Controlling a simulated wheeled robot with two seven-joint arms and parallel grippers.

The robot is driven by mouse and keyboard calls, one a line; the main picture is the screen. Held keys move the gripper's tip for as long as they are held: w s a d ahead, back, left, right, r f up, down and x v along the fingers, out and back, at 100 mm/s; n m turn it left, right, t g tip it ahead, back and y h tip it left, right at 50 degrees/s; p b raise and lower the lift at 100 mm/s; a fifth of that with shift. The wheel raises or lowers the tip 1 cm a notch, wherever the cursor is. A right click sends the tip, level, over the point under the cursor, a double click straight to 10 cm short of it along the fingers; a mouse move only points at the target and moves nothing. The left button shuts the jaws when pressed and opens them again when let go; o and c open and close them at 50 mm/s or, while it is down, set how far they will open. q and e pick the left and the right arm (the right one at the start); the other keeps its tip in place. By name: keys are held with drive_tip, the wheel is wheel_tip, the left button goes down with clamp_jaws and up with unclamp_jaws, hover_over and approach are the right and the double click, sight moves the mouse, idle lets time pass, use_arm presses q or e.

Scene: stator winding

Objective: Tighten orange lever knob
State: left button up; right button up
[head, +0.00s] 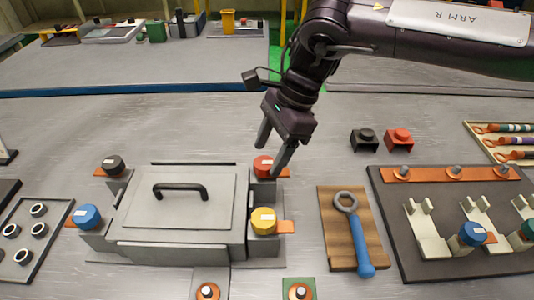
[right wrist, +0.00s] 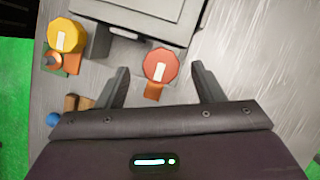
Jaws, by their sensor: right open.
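The orange lever knob (head: 263,166) is a red-orange round cap with a white mark, at the back right corner of the grey box (head: 180,205). It also shows in the right wrist view (right wrist: 160,65), with an orange tab below it. My right gripper (head: 270,155) is open and points down at this knob. In the right wrist view its fingers stand on either side of the knob, apart from it, with nothing held. The exact height gap cannot be told. My left gripper is in neither view.
A yellow knob (head: 263,220) is at the box's front right, a black knob (head: 112,164) and a blue knob (head: 88,216) at its left. A wrench (head: 355,235) lies on a wooden board to the right.

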drive_tip(key=shift+x, duration=0.9)
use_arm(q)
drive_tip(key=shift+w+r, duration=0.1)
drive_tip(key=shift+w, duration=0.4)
use_arm(e)
drive_tip(key=shift+f, duration=0.1)
drive_tip(key=shift+c, duration=0.3)
drive_tip(key=c, duration=0.9)
